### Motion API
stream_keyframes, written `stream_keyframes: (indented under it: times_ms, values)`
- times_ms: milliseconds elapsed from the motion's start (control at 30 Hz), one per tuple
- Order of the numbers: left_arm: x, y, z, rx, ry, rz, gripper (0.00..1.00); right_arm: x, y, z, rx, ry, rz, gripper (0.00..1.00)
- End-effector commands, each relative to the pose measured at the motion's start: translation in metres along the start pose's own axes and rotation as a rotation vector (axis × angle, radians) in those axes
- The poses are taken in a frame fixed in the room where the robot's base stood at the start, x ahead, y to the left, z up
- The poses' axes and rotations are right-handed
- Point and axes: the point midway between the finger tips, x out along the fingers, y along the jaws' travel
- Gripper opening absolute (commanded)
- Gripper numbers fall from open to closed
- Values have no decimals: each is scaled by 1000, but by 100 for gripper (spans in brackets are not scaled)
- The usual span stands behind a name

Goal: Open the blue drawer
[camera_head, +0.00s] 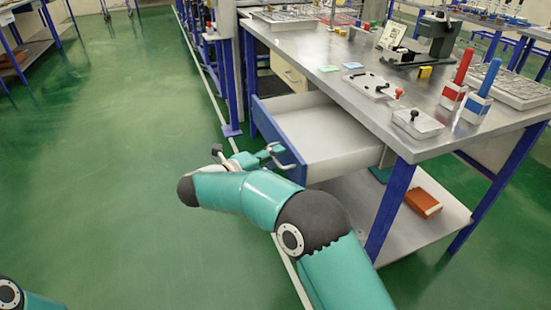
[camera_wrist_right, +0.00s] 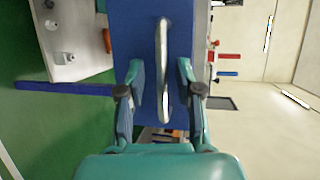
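The blue drawer (camera_head: 275,135) under the workbench is pulled out, and its pale, empty inside shows. In the right wrist view its blue front (camera_wrist_right: 145,40) fills the middle, with a silver bar handle (camera_wrist_right: 163,65). My right gripper (camera_head: 280,152) is at the drawer front, by the handle. In the right wrist view its two fingers (camera_wrist_right: 160,82) are apart, one on each side of the handle, with gaps visible between them and the bar. Only a bit of my left arm shows at the bottom left of the head view; its gripper is out of frame.
A lower shelf (camera_head: 350,200) holds an orange-brown box (camera_head: 423,203). The green floor (camera_head: 130,130) left of the drawer is clear.

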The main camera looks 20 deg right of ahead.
Motion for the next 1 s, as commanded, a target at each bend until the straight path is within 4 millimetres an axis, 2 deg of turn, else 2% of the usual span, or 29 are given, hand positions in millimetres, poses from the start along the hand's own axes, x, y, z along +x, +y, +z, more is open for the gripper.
stream_keyframes:
  times_ms: [167,433,600,733,1000]
  values:
    - [0,0,0,0,0,0,40,-25,0,1,0,-5,-1,35]
    - [0,0,0,0,0,0,40,-80,1,1,-1,-4,0,35]
    - [0,0,0,0,0,0,40,-104,2,1,-2,-1,0,35]
    - [0,0,0,0,0,0,40,-113,2,0,-2,0,1,35]
    - [0,0,0,0,-1,0,40,-116,2,0,-2,0,1,35]
